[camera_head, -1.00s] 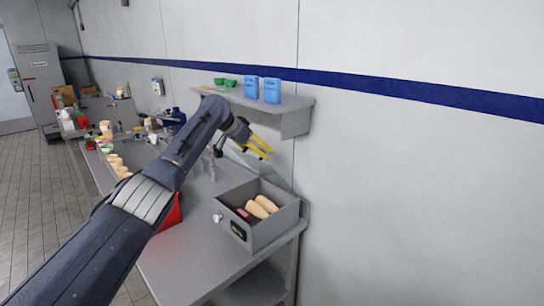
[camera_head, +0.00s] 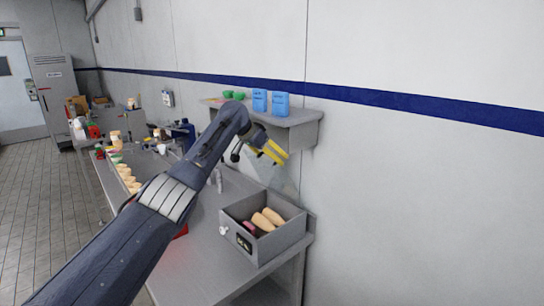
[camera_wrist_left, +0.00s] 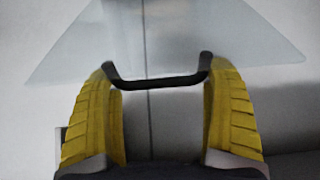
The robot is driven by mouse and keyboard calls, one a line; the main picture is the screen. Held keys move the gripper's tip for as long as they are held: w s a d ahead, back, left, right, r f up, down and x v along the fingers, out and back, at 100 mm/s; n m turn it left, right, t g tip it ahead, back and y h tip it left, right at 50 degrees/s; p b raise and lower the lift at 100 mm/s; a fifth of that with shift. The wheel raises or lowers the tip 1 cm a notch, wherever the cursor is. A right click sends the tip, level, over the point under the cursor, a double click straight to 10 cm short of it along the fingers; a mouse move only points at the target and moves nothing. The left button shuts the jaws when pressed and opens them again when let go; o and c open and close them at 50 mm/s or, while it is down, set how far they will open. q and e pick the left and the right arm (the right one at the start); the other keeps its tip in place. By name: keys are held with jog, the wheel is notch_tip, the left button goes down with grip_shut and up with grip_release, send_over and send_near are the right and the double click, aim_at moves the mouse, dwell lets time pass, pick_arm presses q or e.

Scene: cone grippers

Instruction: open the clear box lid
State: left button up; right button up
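The grey box (camera_head: 277,244) stands on the metal bench with its top open. Its clear lid (camera_head: 286,187) is raised behind it, faint near the wall. In the left wrist view the clear lid (camera_wrist_left: 240,35) is a see-through panel with a black handle (camera_wrist_left: 158,82) at its near edge. My left gripper (camera_head: 273,152) has yellow fingers and is above the box. In the left wrist view its fingers (camera_wrist_left: 163,100) are wide apart, with the handle spanning between them. I cannot tell whether they touch the handle ends. My right gripper is not in view.
Tan cones (camera_head: 267,219) lie inside the box. A wall shelf (camera_head: 300,120) with blue cartons (camera_head: 280,103) and green bowls is just behind my left gripper. Several cups (camera_head: 125,173) line the bench's left edge. A red object is partly hidden under my arm.

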pick_arm(q)
jog(key=shift+o, duration=1.4)
jog(key=shift+w+a+f, duration=0.1)
jog(key=shift+a+f, duration=0.05)
jog(key=shift+f, duration=0.05)
jog(key=shift+r, duration=0.1)
jog(key=shift+s+a+r, duration=0.15)
jog(key=shift+s+r, duration=0.2)
jog(key=shift+r, duration=0.05)
jog(key=v, duration=1.1)
jog(key=shift+f, duration=0.1)
